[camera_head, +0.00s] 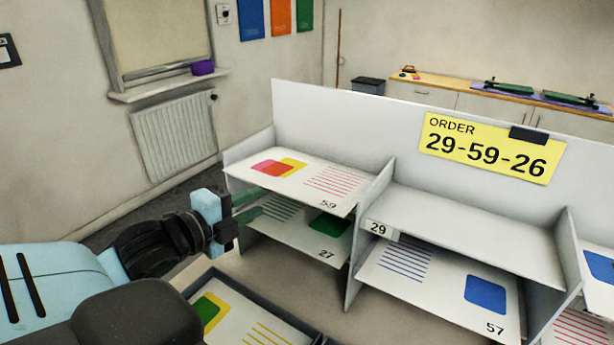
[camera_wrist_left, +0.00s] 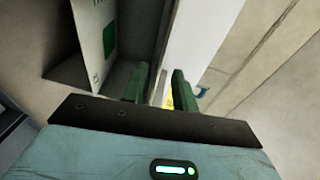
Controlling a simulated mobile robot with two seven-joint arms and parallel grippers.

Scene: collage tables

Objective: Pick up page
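Page 59 (camera_head: 318,178), white with pink and yellow shapes and red lines, lies on the upper left shelf. Page 27 (camera_head: 288,232), with a green block, lies on the shelf below; its green block (camera_wrist_left: 109,38) also shows in the left wrist view. My left gripper (camera_head: 252,203) is at the front left of this shelf unit, near page 59's front edge. Its two green fingers (camera_wrist_left: 158,88) stand apart in the left wrist view, with a shelf or page edge seen between them. No page is visibly clamped; contact cannot be told. My right gripper is out of view.
A yellow order sign (camera_head: 490,147) reads 29-59-26. The shelf labelled 29 (camera_head: 470,235) is empty on top, with page 57 (camera_head: 436,290) below. A tray (camera_head: 317,336) with a page stands at the front, below my left arm. More pages lie at the right edge.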

